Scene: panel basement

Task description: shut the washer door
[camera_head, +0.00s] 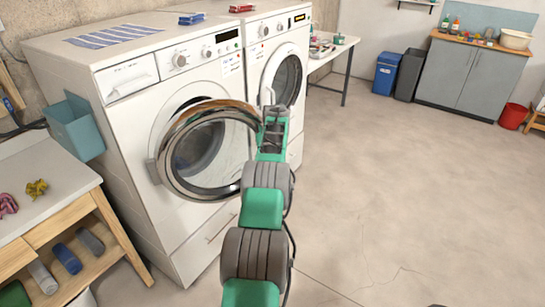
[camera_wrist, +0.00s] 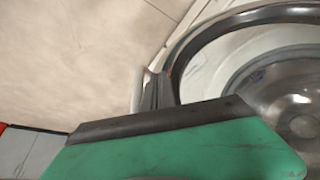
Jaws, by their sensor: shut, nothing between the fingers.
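The left white washer (camera_head: 125,125) has a round door (camera_head: 203,155) with a chrome rim and dark glass. The door is hinged on its left and stands partly open, swung out from the washer front. My gripper (camera_head: 268,98) is shut and empty at the right side of the door rim. I cannot tell whether it touches the rim. In the wrist view the fingers (camera_wrist: 156,88) are close beside the door's curved rim (camera_wrist: 185,50), with the glass to the right. My arm hides part of the washer's right side.
A second white machine (camera_head: 297,38) with its round door closed stands right of the washer. A wooden bench (camera_head: 30,215) with a teal bin (camera_head: 78,130) above it is at the left. A grey cabinet (camera_head: 470,75) is at the back right. The floor (camera_head: 400,180) at the right is clear.

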